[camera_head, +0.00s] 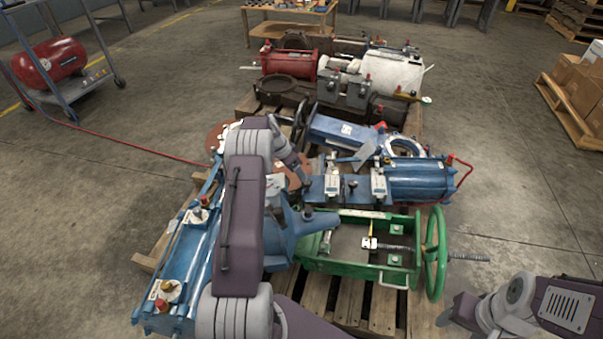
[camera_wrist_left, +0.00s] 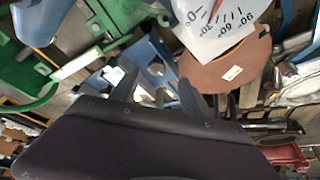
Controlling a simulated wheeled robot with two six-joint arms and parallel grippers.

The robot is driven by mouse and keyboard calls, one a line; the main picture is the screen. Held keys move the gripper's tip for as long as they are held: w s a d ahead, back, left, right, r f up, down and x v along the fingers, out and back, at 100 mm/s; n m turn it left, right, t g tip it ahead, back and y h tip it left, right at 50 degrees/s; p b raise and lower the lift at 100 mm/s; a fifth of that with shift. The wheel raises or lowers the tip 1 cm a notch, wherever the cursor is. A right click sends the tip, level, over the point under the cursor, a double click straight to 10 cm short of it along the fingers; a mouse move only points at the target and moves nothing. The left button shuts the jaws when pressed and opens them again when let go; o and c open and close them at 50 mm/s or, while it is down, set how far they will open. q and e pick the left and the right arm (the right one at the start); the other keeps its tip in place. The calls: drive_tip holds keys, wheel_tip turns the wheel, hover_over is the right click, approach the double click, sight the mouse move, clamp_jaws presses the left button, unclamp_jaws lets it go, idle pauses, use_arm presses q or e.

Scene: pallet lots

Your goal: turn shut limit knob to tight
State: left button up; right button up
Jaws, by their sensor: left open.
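No part in view can be surely told as the shut limit knob. In the left wrist view a white dial plate (camera_wrist_left: 222,25) with degree numbers and a red needle sits close, by a rust-brown disc (camera_wrist_left: 232,74). A blue actuator (camera_head: 180,262) lies at the left of the pallet in the head view, with red and yellow caps (camera_head: 163,292) on its near end. My left gripper (camera_wrist_left: 158,90) is open, with nothing seen between its fingers; in the head view my left arm partly hides it. My right gripper (camera_head: 458,312) is at the lower right; its fingers are unclear.
A green frame (camera_head: 345,268) with a green handwheel (camera_head: 435,252) stands right of my left arm. A blue cylinder (camera_head: 418,180) and a red one (camera_head: 290,64) lie farther back. A red tank (camera_head: 48,62) stands far left.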

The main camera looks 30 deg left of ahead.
sight(307, 182)
wheel_tip(307, 182, up, 4)
drive_tip(key=p, duration=0.3)
use_arm(q)
drive_tip(key=w+f+n+y+b, duration=0.1)
drive_tip(key=f+n+b, duration=0.1)
drive_tip(key=n, duration=0.1)
drive_tip(key=w+d+f+n+y+b, duration=0.1)
drive_tip(key=f+n+b, duration=0.1)
drive_tip(key=n, duration=0.1)
drive_tip(key=w+d+f+n+y+b, duration=0.1)
drive_tip(key=f+n, duration=0.2)
drive_tip(key=shift+w+d+f+n+b, duration=0.1)
drive_tip(key=shift+w+d+n+b, duration=0.2)
drive_tip(key=shift+b, duration=0.1)
use_arm(e)
wheel_tip(307, 182, down, 6)
drive_tip(key=shift+r, duration=0.2)
use_arm(q)
clamp_jaws()
